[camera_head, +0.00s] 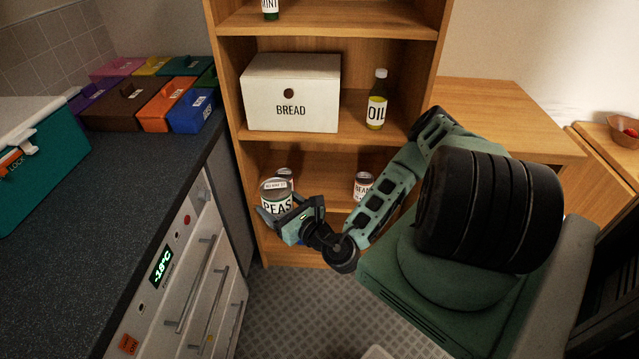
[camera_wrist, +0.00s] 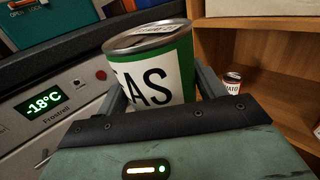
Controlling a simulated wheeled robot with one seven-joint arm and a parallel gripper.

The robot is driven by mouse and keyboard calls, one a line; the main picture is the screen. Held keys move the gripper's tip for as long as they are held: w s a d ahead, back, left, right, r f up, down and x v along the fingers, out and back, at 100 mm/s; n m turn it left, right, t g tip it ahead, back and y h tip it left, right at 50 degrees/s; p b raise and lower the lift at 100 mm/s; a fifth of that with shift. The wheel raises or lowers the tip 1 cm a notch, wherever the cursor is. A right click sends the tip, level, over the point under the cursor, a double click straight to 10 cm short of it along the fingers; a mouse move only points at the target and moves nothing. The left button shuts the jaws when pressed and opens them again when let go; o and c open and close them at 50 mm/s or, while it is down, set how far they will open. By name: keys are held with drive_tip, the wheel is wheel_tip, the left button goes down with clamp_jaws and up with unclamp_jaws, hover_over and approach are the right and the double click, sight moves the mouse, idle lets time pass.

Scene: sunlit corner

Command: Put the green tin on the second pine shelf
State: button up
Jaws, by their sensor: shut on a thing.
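The green tin (camera_head: 275,190), with a white label reading PEAS, is held upright in my gripper (camera_head: 283,208). In the wrist view the tin (camera_wrist: 160,80) shows its green band and silver lid between the two fingers, which are shut on it. In the head view it is in front of the left part of the pine shelf unit (camera_head: 239,198), overlapping the shelf board below the bread box. The shelf with the bread box (camera_head: 290,110) and oil bottle (camera_head: 376,100) is above it. I cannot tell whether the tin touches any shelf.
A freezer (camera_head: 170,270) and dark worktop (camera_head: 120,190) are at the left.

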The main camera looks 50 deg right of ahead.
drive_tip(key=w+d+f+b, duration=0.5)
drive_tip(key=d+f+b, duration=0.2)
drive_tip(key=f+b, duration=0.3)
drive_tip(key=w+d+f+m+h+b, duration=0.1)
drive_tip(key=w+d+f+b, duration=0.25)
drive_tip(key=d+b, duration=0.65)
drive_tip(key=w+d+f+m+h+b, duration=0.1)
drive_tip(key=w+d+f+h+b, duration=0.2)
drive_tip(key=d+b, duration=0.6)
drive_tip(key=w+d+f+b, duration=0.35)
drive_tip(key=d+b, duration=0.35)
drive_tip(key=b, duration=0.6)
drive_tip(key=f+b, duration=0.1)
drive_tip(key=f, duration=0.2)
drive_tip(key=f+b, duration=0.2)
drive_tip(key=f, duration=0.1)
drive_tip(key=f+b, duration=0.1)
drive_tip(key=f, duration=0.1)
drive_tip(key=shift+w+f+b, duration=0.4)
drive_tip(key=shift+f, duration=0.25)
drive_tip(key=o, duration=1.3)
drive_tip(key=shift+f, duration=0.1)
